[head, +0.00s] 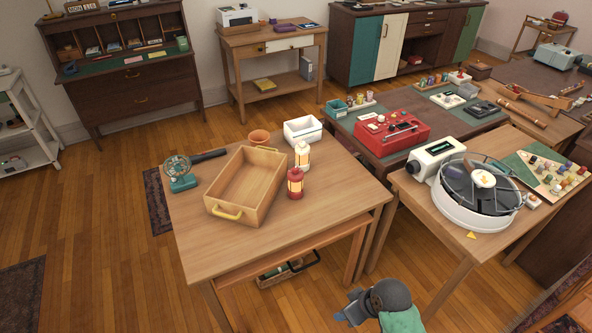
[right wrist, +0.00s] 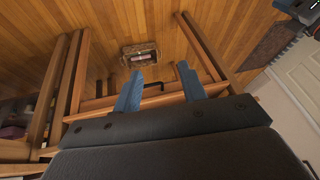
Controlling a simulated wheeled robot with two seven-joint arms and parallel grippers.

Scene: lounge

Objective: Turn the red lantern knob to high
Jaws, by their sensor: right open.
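The red lantern (head: 295,184) stands upright on the wooden table, right of the wooden tray. Its glass glows warm, and its knob is too small to make out. A cream lantern (head: 302,156) stands just behind it, also lit. My right gripper (head: 347,312) is low in front of the table's front right side, well apart from the lantern. In the right wrist view its two blue fingers (right wrist: 158,88) are spread with nothing between them. The lantern is not in that view. My left gripper is not in view.
The wooden table (head: 215,255) also holds a wooden tray (head: 223,212) with a yellow handle, a teal fan (head: 180,175), a terracotta pot (head: 259,137) and a white bin (head: 303,130). A side table with a turntable (head: 475,212) stands to the right. The table's front area is bare.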

